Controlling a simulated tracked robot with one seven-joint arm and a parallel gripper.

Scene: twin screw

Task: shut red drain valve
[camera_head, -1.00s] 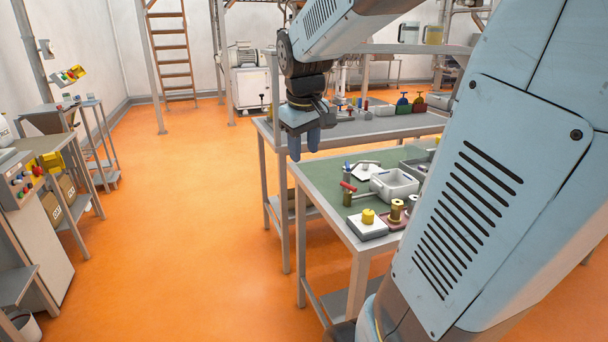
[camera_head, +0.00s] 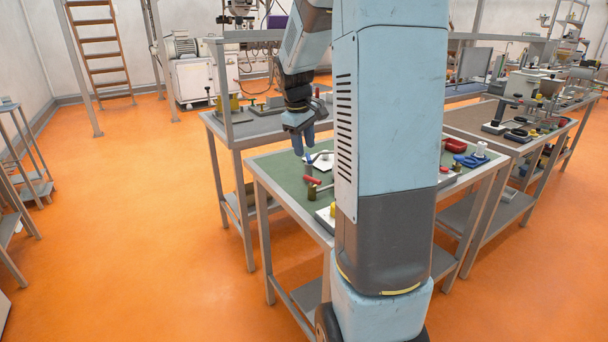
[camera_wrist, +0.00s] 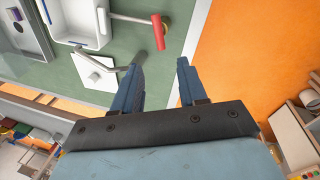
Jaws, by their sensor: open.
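The red drain valve appears to be the red handle (camera_head: 312,180) on a short brass-coloured body, near the left edge of the green-topped table (camera_head: 283,173). In the wrist view the red handle (camera_wrist: 158,32) lies ahead of the fingertips, with a pale rod or pipe running left from it. My gripper (camera_head: 302,148) hangs fingers-down near the table's left edge, behind the valve in the head view. In the wrist view its two blue fingers (camera_wrist: 158,68) are apart with nothing between them. The handle is apart from both fingers. Whether the valve is open cannot be told.
A white plate with a bent grey lever (camera_wrist: 97,70) lies left of the fingers. A white bin (camera_wrist: 78,22) stands beyond it. My arm hides much of the table in the head view. Orange floor (camera_head: 150,200) is clear left of the tables.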

